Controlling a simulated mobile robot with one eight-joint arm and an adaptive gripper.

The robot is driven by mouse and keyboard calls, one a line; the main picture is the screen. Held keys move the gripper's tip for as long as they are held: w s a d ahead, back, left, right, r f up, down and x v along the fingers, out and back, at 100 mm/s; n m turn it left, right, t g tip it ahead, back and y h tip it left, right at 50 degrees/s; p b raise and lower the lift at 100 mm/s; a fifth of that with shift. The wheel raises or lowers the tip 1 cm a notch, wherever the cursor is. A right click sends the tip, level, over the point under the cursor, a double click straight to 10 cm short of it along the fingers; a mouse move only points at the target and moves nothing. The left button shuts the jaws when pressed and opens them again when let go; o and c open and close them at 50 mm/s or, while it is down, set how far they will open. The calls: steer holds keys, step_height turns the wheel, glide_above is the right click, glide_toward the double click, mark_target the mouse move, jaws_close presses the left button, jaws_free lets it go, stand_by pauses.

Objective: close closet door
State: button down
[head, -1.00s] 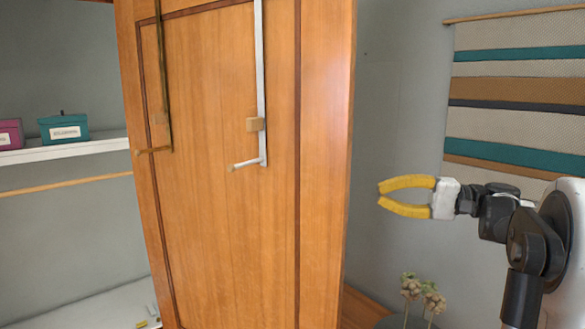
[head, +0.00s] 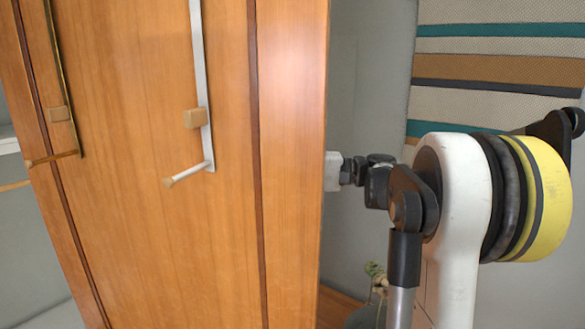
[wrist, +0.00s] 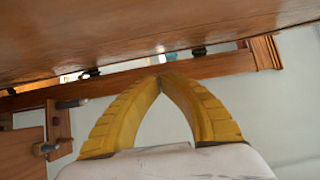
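The closet door (head: 130,230) is a tall wooden panel standing open, filling the left and middle of the head view. Two over-door hooks, one brass (head: 62,100) and one white (head: 202,90), hang on its face. My arm reaches from the right to the door's right edge, and my gripper's fingers are hidden behind that edge there. In the wrist view my gripper (wrist: 160,80) shows two yellow fingers with tips together and nothing between them. The door's wooden surface (wrist: 110,35) lies just above the fingertips; whether they touch is unclear.
A striped wall hanging (head: 500,70) is on the grey wall at right. A plant (head: 375,275) stands low behind my arm. A shelf edge (head: 8,145) shows at far left. The wrist view shows a wooden rail (wrist: 215,65) with dark fittings beyond the fingers.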

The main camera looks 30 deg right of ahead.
mark_target(258, 178)
steer(key=a, duration=0.1)
steer(key=s+a+p, duration=0.1)
steer(key=a, duration=0.2)
steer(key=shift+s+a, duration=0.3)
steer(key=shift+a, duration=0.1)
steer(key=shift+w, duration=0.1)
steer(key=shift+a, duration=0.1)
